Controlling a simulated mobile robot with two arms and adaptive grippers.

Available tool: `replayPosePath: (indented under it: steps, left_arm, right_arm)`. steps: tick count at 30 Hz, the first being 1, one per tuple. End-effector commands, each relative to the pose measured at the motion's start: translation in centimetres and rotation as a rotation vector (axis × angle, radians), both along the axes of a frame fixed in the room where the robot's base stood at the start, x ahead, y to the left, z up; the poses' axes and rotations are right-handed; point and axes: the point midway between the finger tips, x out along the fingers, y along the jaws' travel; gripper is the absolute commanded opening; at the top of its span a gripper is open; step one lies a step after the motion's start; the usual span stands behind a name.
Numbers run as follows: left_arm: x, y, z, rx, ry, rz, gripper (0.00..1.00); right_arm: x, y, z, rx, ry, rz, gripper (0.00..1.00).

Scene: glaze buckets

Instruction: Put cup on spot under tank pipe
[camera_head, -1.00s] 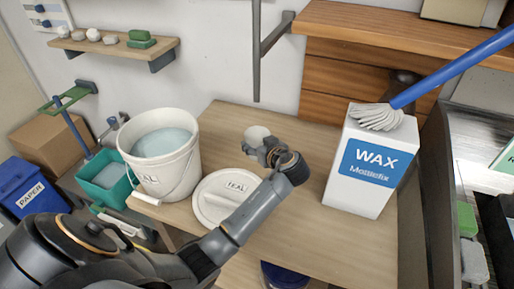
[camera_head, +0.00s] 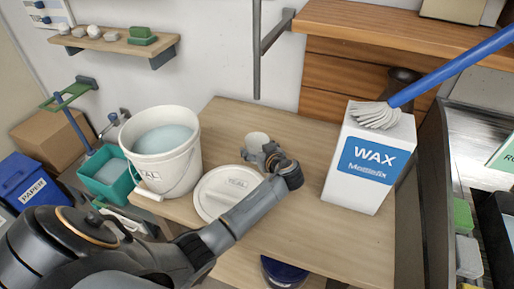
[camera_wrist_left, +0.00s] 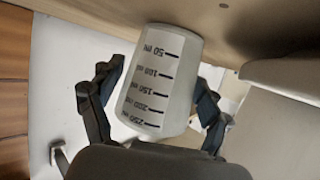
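The cup (camera_head: 257,140) is whitish and sits at the far middle of the wooden table, past the lid. In the left wrist view it is a translucent measuring cup (camera_wrist_left: 155,75) with black volume marks, upside down in that picture, its base against the brown tabletop. My left gripper (camera_head: 268,156) is at the cup's near side. Its two fingers (camera_wrist_left: 160,95) stand on either side of the cup, with a visible gap at the left one; it looks open. My right gripper is out of view. I cannot make out a tank pipe or spot for certain.
A white bucket (camera_head: 164,178) of pale liquid stands left on the table (camera_head: 300,225), beside a round white lid (camera_head: 212,205). A WAX box (camera_head: 347,185) with a brush on top stands right. A teal container (camera_head: 105,185) is far left. Bare tabletop lies between lid and box.

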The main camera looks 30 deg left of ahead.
Motion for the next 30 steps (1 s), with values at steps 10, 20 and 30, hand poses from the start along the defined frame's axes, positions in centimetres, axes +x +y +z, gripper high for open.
replayPosePath:
  steps: [10,20,30]
  left_arm:
    - [0.0,0.0,0.2,0.0,0.0,0.0,0.86]
    - [-2.2,-3.8,1.7,-0.004,-0.003,-0.003,0.86]
    - [-5.2,-8.6,4.3,-0.003,0.0,-0.001,0.86]
  right_arm:
    - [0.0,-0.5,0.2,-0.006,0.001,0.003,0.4]
    - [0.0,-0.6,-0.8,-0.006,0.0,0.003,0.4]
    - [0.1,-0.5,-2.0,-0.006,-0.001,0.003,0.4]
